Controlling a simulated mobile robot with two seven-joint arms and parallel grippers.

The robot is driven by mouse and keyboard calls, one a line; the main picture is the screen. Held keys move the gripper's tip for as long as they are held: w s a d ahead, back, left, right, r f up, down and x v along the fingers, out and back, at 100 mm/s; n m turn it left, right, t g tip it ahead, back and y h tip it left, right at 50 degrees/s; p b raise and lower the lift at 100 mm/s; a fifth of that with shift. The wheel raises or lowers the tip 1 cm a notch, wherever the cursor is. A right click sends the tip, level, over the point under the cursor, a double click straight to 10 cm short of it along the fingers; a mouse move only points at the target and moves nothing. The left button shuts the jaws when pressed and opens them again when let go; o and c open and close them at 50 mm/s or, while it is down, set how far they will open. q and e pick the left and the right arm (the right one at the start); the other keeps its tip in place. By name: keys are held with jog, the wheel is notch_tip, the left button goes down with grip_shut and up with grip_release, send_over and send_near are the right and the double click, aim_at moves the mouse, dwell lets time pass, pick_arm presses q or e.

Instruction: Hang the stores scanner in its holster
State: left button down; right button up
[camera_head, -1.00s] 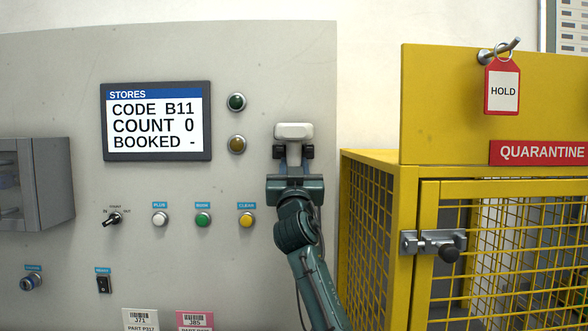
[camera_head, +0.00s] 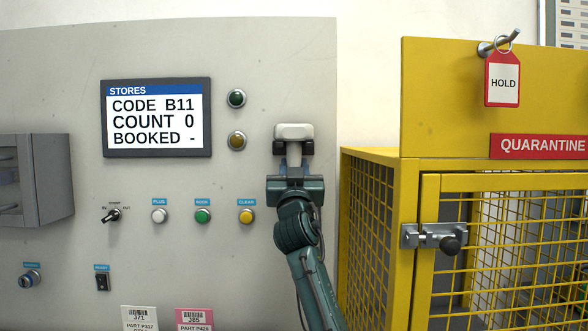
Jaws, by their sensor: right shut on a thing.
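The stores scanner (camera_head: 294,131) has a white head and a paler handle below it. It is upright in front of the right part of the grey stores panel (camera_head: 250,50). My right gripper (camera_head: 293,149) is shut on the scanner just below its head, with a dark fingertip on each side. My right arm reaches up to it from below. The holster cannot be made out; the scanner and gripper cover the panel there. Whether the scanner touches the panel cannot be told. My left gripper is not in view.
The panel carries a STORES screen (camera_head: 156,119), several buttons and a toggle switch (camera_head: 111,215). A grey box (camera_head: 40,180) juts out at the left. A yellow mesh quarantine cage (camera_head: 408,200) stands close at the right, with a latch (camera_head: 432,238) and a red HOLD tag (camera_head: 502,80).

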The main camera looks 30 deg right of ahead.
jog(key=o, duration=1.1)
jog(key=shift+r, duration=0.1)
jog(key=shift+c, duration=0.2)
pick_arm(q)
jog(key=b, duration=0.3)
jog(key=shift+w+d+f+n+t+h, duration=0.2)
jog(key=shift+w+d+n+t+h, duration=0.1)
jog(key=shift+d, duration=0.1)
pick_arm(e)
jog(key=v, duration=1.3)
jog(key=shift+a, duration=0.15)
